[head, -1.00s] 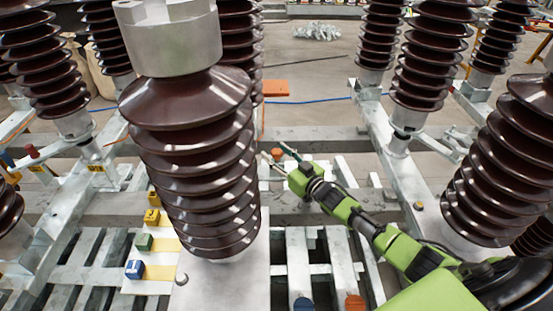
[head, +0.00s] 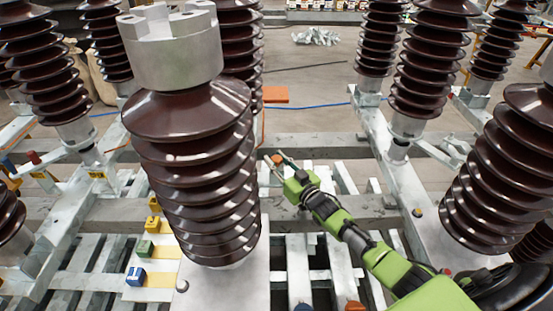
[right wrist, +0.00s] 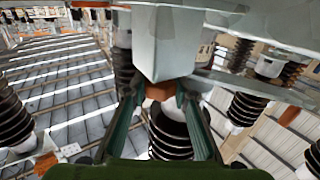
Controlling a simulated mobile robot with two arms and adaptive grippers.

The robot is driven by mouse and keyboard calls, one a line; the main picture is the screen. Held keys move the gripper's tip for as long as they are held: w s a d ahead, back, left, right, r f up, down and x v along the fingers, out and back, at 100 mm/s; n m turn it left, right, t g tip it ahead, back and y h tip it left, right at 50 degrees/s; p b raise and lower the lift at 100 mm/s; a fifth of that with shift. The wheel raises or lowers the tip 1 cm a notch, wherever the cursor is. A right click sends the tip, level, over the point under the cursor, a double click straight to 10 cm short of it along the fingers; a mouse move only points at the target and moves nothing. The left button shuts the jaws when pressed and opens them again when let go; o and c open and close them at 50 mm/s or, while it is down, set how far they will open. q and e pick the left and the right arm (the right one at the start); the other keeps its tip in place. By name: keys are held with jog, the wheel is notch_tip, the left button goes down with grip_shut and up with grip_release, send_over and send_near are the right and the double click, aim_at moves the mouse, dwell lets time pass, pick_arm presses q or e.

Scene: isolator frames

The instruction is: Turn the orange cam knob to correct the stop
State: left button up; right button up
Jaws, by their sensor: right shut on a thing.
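The orange cam knob (head: 277,158) shows as a small orange-red spot at my right gripper's fingertips in the head view. In the right wrist view the orange knob (right wrist: 160,91) lies between the two green fingers, under a pale grey metal block (right wrist: 165,45). My right gripper (head: 275,162) is shut on it; the fingers reach along its two sides. The block covers the knob's upper part in the wrist view. The stop cannot be told apart from the surrounding metal. My left gripper is not in view.
A large brown ribbed insulator (head: 195,165) stands close left of my right arm. Another insulator (head: 505,175) stands at the right. Blue (head: 136,276), green (head: 145,249) and yellow (head: 153,224) blocks lie at the left. Grey steel beams run around the gripper.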

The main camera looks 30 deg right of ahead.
jog(key=m+h+p, duration=0.1)
jog(key=m+h, duration=0.1)
jog(key=h, duration=0.2)
jog(key=shift+a+m, duration=0.15)
jog(key=shift+m, duration=0.25)
jog(key=shift+f+m+g+h, duration=0.1)
jog(key=shift+m+g+h, duration=0.3)
jog(key=shift+m+h, duration=0.95)
jog(key=shift+h, duration=0.65)
jog(key=o, duration=1.1)
jog(key=shift+n, duration=0.25)
jog(key=shift+d+y, duration=0.2)
jog(key=shift+y, duration=0.1)
